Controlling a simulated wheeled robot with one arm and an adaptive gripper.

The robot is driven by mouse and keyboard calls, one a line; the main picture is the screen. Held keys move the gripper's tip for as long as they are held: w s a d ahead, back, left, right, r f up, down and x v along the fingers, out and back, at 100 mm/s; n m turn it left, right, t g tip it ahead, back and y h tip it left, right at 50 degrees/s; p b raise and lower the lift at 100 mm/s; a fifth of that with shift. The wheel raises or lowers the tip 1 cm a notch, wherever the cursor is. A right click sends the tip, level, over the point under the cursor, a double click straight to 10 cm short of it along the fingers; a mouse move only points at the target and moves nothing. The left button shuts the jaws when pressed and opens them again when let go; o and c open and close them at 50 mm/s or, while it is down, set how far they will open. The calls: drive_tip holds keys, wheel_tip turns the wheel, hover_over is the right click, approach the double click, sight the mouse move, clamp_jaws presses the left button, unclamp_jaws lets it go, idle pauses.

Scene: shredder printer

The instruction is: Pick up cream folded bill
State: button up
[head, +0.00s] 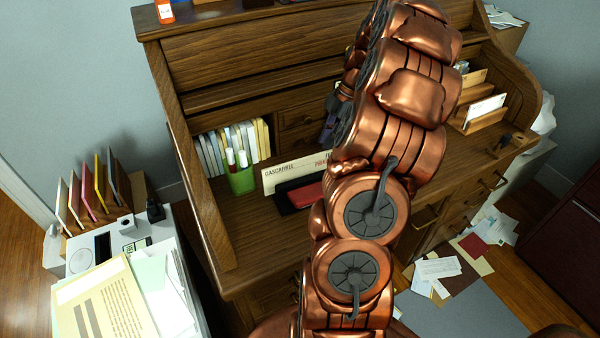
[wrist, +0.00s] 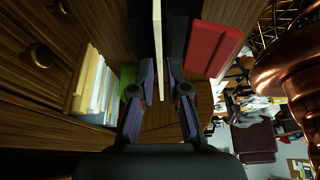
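The cream folded bill (head: 285,175) stands upright on the desk, with printed text on its face, beside a black holder (head: 287,207). My arm hides its right end. In the wrist view the bill (wrist: 158,40) shows edge-on as a thin pale strip between the two fingers of my gripper (wrist: 161,68). The fingers are apart, with a gap visible at least on the right side of the bill. In the head view my gripper (head: 328,125) is mostly hidden behind my arm.
A red item (head: 305,197) lies by the black holder. A green cup (head: 241,180) with markers and a row of books (head: 225,150) stand left of the bill. A wooden letter rack (head: 485,115) is at the right. Loose papers (head: 437,268) lie on the floor.

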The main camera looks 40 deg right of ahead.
sight(321, 153)
drive_tip(key=shift+d+p+x, duration=0.2)
drive_tip(key=shift+p+x, duration=0.9)
drive_tip(key=shift+x, duration=2.6)
drive_tip(key=shift+f, duration=0.1)
clamp_jaws()
wheel_tip(321, 153, up, 9)
drive_tip(key=shift+f+b, duration=0.1)
drive_tip(key=shift+b, duration=1)
wheel_tip(321, 153, up, 8)
